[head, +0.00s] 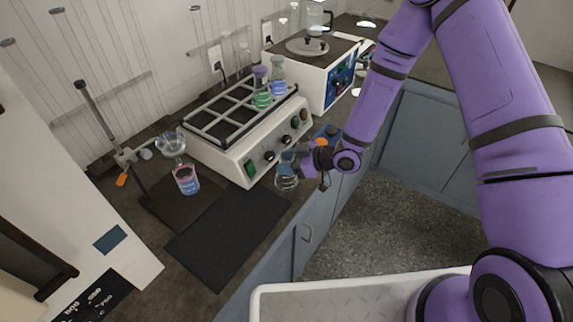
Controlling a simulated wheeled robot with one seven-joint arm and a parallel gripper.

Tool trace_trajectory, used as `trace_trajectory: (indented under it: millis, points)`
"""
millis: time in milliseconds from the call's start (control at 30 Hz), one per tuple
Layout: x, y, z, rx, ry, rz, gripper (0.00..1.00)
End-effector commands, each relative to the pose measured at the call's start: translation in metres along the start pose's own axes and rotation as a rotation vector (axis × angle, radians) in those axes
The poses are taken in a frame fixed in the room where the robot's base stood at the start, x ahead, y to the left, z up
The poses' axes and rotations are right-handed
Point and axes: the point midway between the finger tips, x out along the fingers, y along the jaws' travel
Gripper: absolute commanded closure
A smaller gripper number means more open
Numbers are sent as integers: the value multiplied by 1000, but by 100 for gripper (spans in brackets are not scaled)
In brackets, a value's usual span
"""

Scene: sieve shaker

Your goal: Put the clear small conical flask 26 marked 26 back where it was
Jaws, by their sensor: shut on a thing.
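The clear small conical flask (287,183) is in the head view, at the front edge of the counter beside the shaker's front panel. My gripper (298,165) is shut on its upper part. The flask is upright. I cannot tell whether its base touches the counter, and its number is too small to read. The shaker (217,160) has a rack frame on top with mostly empty compartments. A flask of green liquid (262,98) and a flask of blue liquid (278,86) stand at its far right end.
A black mat (228,232) lies bare on the counter. A flask with pink and blue liquid (186,180) stands below a funnel (171,145) on a clamp stand (103,125). A white tray (330,297) is at the bottom.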

Motion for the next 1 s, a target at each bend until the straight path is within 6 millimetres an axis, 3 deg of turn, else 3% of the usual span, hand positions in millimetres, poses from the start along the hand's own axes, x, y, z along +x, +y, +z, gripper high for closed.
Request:
trace_trajectory:
  millis: [100, 467, 500, 567, 1000]
  points:
    - [5, -1, 10, -1, 2, -2, 96]
    - [6, -1, 13, -1, 2, -1, 96]
    - [6, -1, 12, -2, 2, -1, 46]
    - [6, -1, 12, -2, 2, -1, 33]
    - [-2, 0, 10, -2, 2, 1, 30]
